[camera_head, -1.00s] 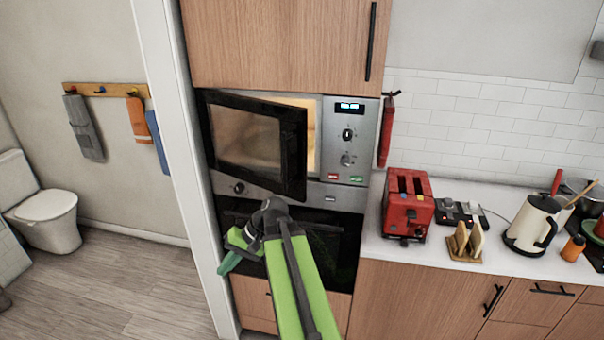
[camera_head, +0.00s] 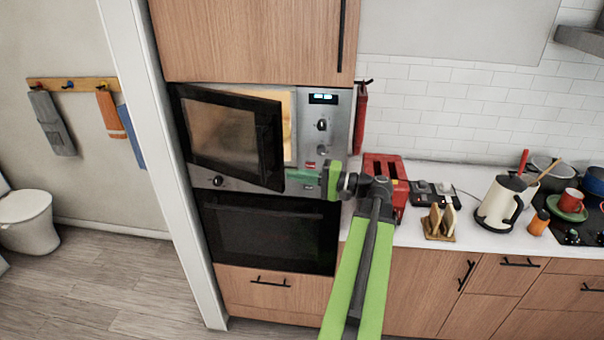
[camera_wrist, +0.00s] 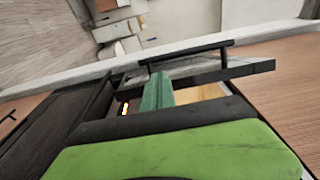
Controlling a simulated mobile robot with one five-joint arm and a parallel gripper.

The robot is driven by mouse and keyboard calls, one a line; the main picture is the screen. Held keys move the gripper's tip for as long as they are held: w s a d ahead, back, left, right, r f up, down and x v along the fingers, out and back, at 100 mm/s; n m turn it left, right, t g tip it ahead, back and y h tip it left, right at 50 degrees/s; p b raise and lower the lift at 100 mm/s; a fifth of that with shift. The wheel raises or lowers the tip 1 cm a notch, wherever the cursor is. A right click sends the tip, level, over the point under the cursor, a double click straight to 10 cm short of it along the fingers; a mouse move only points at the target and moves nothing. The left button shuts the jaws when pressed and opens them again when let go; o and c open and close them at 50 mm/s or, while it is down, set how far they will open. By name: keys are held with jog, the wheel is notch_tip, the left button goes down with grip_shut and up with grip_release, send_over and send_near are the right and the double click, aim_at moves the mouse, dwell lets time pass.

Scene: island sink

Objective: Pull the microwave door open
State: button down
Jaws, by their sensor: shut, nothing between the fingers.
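The microwave (camera_head: 312,135) is built into the wooden cabinet column. Its black-framed door (camera_head: 228,138) is hinged on the left and stands partly open, with the lit interior (camera_head: 283,112) showing past its right edge. My gripper (camera_head: 290,175) is shut and empty. Its green fingers point left in the head view, at the lower right corner of the door, by the opening. In the wrist view the shut fingers (camera_wrist: 157,92) reach toward the door (camera_wrist: 200,72), seen edge-on with its bar handle (camera_wrist: 185,52). Whether the fingers touch the door I cannot tell.
A black oven (camera_head: 268,232) sits below the microwave. A red toaster (camera_head: 392,170) stands on the counter right behind my wrist, with a toast rack (camera_head: 440,222) and a kettle (camera_head: 503,203) further right. The floor (camera_head: 90,290) at left is clear.

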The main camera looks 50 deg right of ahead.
aim_at(277, 172)
jog(key=x, duration=0.6)
